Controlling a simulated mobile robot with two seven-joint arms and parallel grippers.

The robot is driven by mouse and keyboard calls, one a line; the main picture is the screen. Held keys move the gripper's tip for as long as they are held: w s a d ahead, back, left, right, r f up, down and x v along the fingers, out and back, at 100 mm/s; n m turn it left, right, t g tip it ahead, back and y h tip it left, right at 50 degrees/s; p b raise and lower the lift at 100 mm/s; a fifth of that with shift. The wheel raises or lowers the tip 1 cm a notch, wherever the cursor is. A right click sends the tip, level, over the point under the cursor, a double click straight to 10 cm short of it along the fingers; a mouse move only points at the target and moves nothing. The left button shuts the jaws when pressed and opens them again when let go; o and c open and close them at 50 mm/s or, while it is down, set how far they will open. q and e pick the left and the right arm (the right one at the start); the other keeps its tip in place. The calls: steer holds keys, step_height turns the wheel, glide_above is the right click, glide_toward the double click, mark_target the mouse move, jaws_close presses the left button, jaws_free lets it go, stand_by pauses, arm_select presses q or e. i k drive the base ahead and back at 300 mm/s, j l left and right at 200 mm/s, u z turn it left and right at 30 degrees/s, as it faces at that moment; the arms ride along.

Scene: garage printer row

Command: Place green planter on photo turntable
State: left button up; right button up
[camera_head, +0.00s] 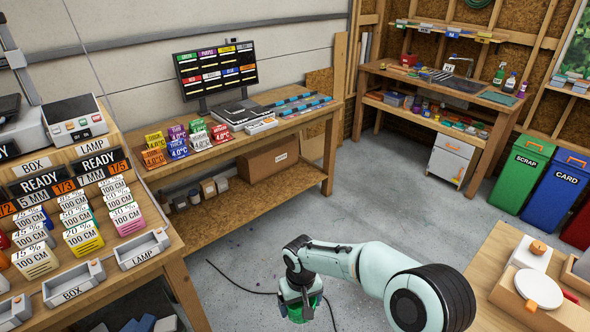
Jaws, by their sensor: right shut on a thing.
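My right gripper (300,297) is low in the middle of the picture, over the floor, pointing down. It is shut on the green planter (297,314), which shows only in part under the gripper, near the bottom edge. A round white disc (538,288), which looks like the photo turntable, sits on a wooden table (490,270) at the lower right. The gripper and planter are well to the left of that disc, apart from it. No object is seen on top of the disc. My left gripper is not in view.
Beside the disc stands a white box (530,254) with an orange knob. A bench with a monitor (216,73) and label blocks is at the back left; a printer bench (150,190) is at the left. A black cable (240,287) lies on the floor. Bins (522,176) stand at the right.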

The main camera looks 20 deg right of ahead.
mark_target(540, 286)
steer(key=i+z, duration=0.5)
steer(key=i+j+z, duration=0.15)
steer(key=i+z, duration=0.55)
steer(key=z, duration=0.25)
steer(key=i+z, duration=0.25)
steer(key=z, duration=0.15)
steer(key=i+j+z, duration=0.2)
steer(key=z, duration=0.25)
steer(key=i+z, duration=0.15)
steer(key=z, duration=0.25)
steer(key=i+j+z, duration=0.15)
steer(key=z, duration=0.25)
steer(key=i+j+z, duration=0.15)
steer(key=z, duration=0.25)
steer(key=i+j+z, duration=0.25)
steer(key=z, duration=0.2)
steer(key=i+j+z, duration=0.15)
steer(key=j+z, duration=0.3)
